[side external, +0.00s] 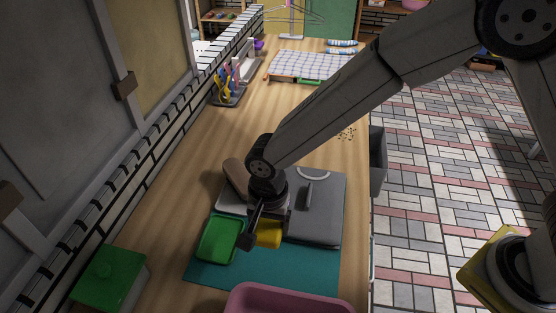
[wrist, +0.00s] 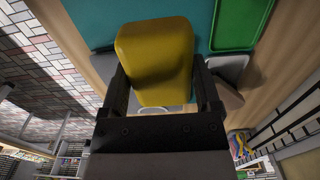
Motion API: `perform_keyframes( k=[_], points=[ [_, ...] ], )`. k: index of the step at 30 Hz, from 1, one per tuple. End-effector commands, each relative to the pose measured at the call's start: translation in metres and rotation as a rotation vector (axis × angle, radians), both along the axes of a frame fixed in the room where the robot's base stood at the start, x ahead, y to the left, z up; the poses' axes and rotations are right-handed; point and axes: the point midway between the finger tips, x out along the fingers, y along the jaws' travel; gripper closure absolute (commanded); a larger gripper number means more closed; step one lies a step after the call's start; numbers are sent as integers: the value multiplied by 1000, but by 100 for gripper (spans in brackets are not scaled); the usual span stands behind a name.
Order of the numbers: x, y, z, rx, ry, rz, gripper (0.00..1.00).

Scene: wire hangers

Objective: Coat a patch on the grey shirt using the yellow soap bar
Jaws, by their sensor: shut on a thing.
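My gripper (side external: 257,231) is shut on the yellow soap bar (side external: 269,234), left of the grey shirt. In the wrist view the yellow soap bar (wrist: 155,58) fills the space between the two fingers of my gripper (wrist: 162,82). The folded grey shirt (side external: 324,219) lies on the teal mat (side external: 265,278). The bar looks close to the shirt's left edge; I cannot tell whether they touch. A green tray (side external: 219,241) lies just left of the gripper, empty as far as I can see. My wrist hides part of the shirt's left side.
A brown rounded object (side external: 236,174) lies behind my wrist. A pink basin (side external: 288,300) stands at the front edge of view. A green-topped box (side external: 108,273) is at the lower left. A grey bin (side external: 378,160) is at the table's right edge. Table beyond the shirt is mostly clear.

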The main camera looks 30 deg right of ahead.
Motion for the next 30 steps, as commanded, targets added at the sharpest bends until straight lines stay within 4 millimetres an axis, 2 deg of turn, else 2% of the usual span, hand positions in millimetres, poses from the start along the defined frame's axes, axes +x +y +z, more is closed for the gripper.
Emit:
perform_keyframes(
  k=[5,12,18,23,30],
  points=[
    [17,-15,-4,-1,1,-5,67],
    [56,-53,-12,0,0,-8,67],
    [79,-82,-18,0,0,-5,67],
    [87,-93,-20,0,0,-2,67],
    [88,-94,-23,0,0,-1,67]
  ],
)
